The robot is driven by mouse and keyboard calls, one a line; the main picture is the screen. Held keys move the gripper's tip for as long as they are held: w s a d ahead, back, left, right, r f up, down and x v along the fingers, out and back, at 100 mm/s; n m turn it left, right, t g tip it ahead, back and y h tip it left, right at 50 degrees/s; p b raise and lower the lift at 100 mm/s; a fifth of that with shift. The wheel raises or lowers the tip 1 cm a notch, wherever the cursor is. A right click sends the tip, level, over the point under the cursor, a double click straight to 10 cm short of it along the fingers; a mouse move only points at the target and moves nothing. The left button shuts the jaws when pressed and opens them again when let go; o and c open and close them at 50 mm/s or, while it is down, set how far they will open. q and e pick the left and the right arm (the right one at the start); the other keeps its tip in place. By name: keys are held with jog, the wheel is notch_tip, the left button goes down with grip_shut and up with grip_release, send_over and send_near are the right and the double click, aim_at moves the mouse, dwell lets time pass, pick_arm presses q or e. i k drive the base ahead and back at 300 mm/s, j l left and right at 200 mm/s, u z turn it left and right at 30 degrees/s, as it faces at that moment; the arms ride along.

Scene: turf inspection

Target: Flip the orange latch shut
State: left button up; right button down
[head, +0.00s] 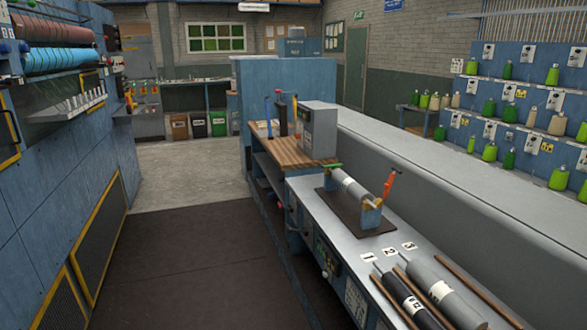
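The orange latch (388,185) sits at the right end of a small fixture on the grey bench, in the middle right of the head view. It stands up at a slant from a blue bracket (371,216). The fixture carries a grey roller (357,189) with a white label, lying across a dark mat (340,219). A green piece (331,166) lies low across the roller's far left end. Neither of my grippers shows in the head view.
Rollers (437,289) lie between brown rails on the bench's near part, beside labels 1, 2 and 3. A grey box (319,131) stands on the wooden worktop behind the fixture. Shelves of green and beige bottles (489,151) line the right. Dark floor (190,270) is clear at left.

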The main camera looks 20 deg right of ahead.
aim_at(388, 186)
jog(key=i+z, duration=0.25)
jog(key=i, duration=0.7)
jog(key=i+j+z, duration=0.25)
jog(key=i, duration=0.7)
jog(key=l, duration=0.1)
